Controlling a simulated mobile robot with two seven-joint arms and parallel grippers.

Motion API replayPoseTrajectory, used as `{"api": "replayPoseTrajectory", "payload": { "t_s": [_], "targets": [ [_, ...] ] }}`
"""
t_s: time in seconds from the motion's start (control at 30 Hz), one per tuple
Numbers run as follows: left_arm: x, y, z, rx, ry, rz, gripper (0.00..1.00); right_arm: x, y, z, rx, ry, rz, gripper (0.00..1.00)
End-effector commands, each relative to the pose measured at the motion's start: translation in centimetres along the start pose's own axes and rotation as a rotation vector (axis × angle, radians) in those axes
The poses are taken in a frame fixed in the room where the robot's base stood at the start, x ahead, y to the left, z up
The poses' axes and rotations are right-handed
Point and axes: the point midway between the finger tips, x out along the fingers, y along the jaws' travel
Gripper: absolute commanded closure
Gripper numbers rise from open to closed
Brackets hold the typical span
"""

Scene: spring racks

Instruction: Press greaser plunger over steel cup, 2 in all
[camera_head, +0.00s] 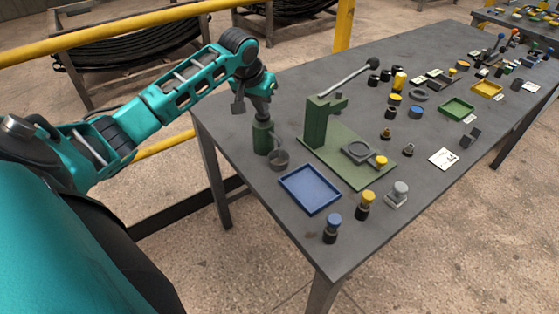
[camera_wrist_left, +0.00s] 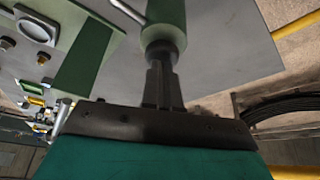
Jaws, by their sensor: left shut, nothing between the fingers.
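The greaser (camera_head: 262,138) is a green cylinder standing upright near the table's left edge. The steel cup (camera_head: 279,160) is a small grey cup beside its foot, at the lower right. My left gripper (camera_head: 261,113) is directly above the greaser, pointing down, with its fingers together and nothing between them. In the left wrist view the shut fingertips (camera_wrist_left: 160,62) meet or nearly meet the dark plunger (camera_wrist_left: 160,50) on top of the green greaser body (camera_wrist_left: 166,22). I cannot tell how far the plunger is pressed. The cup's inside is too small to read. My right gripper is out of view.
A green press with a lever (camera_head: 318,122) stands just right of the greaser on a green base (camera_head: 367,174). A blue tray (camera_head: 311,206) lies in front. Knobbed pieces (camera_head: 332,236) stand near the front edge. Several small parts and trays fill the table's right side.

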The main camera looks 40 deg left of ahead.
Motion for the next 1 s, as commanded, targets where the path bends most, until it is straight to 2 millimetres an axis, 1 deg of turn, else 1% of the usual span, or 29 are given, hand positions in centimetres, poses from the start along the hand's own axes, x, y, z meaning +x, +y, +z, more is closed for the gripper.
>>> {"api": "replayPoseTrajectory", "payload": {
  "t_s": [0.03, 0.2, 0.7, 1.0],
  "targets": [
    [0.3, 0.0, 0.3, 0.000, -0.010, -0.001, 1.00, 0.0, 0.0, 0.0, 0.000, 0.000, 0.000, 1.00],
    [0.2, 0.0, 0.3, 0.000, -0.011, -0.001, 1.00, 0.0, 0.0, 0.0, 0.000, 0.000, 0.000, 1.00],
    [-2.2, 0.0, -0.8, 0.000, -0.007, 0.000, 1.00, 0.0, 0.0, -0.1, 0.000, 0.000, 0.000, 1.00],
    [-2.3, 0.0, -0.9, 0.000, -0.005, 0.000, 1.00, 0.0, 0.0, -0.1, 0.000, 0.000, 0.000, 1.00]
  ]
}}
